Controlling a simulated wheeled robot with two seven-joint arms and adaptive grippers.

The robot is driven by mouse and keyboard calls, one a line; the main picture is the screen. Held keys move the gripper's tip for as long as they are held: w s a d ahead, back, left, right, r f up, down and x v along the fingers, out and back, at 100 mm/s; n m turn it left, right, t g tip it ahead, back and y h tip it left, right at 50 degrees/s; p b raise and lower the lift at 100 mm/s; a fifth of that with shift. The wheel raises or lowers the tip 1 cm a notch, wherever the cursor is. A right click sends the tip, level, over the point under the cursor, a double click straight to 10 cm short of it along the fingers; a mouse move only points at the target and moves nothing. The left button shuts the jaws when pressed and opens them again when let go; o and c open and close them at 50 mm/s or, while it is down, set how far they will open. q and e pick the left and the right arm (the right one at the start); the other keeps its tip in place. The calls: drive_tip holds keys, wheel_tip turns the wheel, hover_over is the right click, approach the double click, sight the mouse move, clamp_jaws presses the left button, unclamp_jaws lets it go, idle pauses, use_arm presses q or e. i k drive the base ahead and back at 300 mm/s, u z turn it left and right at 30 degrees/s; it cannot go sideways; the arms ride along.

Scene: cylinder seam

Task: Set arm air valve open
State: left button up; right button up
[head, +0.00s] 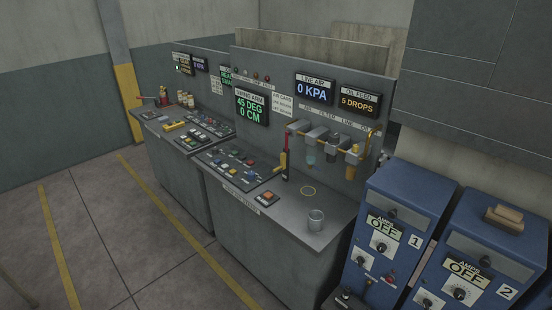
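The LINE AIR display (314,90) above reads 0 KPA. The OIL FEED display (359,104) reads 5 DROPS. Another display (252,107) reads 45 DEG, 0 CM. Neither of my grippers shows in the head view.
A metal cup (316,220) and a red button box (267,198) sit on the console top. Filter bowls (311,154) hang on the panel. Blue power units (393,235), reading OFF, stand at the right. A second console (180,165) stands farther left. The floor at left is clear.

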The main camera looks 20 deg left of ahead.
sight(288, 133)
drive_tip(key=z, duration=0.25)
drive_tip(key=k, duration=0.3)
drive_tip(key=u, duration=1.2)
drive_tip(key=i, duration=1.45)
drive_tip(key=z, duration=0.45)
